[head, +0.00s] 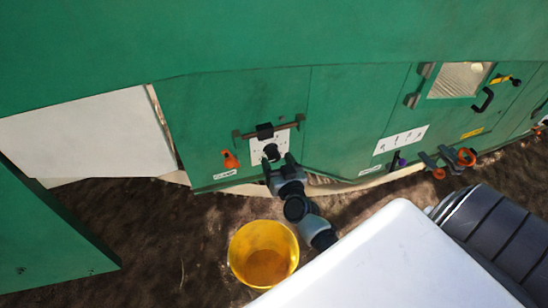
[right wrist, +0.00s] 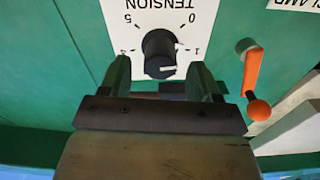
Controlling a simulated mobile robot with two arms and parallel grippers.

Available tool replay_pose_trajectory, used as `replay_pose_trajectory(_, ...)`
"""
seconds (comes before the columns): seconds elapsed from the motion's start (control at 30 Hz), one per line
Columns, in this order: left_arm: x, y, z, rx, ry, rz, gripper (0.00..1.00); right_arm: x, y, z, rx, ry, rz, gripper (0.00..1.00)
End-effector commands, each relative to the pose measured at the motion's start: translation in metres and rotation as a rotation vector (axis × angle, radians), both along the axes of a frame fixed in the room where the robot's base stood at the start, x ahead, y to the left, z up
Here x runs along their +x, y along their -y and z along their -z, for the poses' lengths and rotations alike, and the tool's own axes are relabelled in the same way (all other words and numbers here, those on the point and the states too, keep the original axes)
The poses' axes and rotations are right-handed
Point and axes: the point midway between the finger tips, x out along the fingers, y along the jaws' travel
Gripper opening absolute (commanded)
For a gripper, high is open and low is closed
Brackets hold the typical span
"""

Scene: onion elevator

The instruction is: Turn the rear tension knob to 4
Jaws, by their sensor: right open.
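The tension knob (head: 271,152) is black and round on a white dial plate (head: 285,138) on the green machine panel. In the right wrist view the knob (right wrist: 160,53) sits on the plate (right wrist: 112,12), where TENSION and the numbers read upside down. White marks show on the knob's right and lower side; I cannot tell its exact setting. My right gripper (head: 275,163) is in front of the knob. In the wrist view its open fingers (right wrist: 162,72) stand on either side of and below the knob, apart from it. My left gripper is not in view.
An orange crank handle (right wrist: 255,80) sits beside the dial, near a CLAMP label (head: 227,174). A dark horizontal bar (head: 268,129) crosses above the dial. A yellow bucket (head: 263,254) stands on the ground below.

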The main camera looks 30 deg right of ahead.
Motion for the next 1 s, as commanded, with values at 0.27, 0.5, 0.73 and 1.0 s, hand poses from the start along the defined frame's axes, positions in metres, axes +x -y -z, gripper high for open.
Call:
replay_pose_trajectory(0.27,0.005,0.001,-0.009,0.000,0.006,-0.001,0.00,0.023,0.006,0.000,-0.001,-0.001,0.000,0.63)
replay_pose_trajectory(0.5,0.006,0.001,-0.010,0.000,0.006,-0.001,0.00,0.023,0.006,0.001,-0.001,-0.002,0.000,0.63)
replay_pose_trajectory(0.73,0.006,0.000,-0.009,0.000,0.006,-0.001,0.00,0.023,0.006,0.001,-0.001,-0.001,0.000,0.30)
replay_pose_trajectory(1.0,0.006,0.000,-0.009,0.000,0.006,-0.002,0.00,0.023,0.006,0.001,0.005,0.000,0.000,0.13)
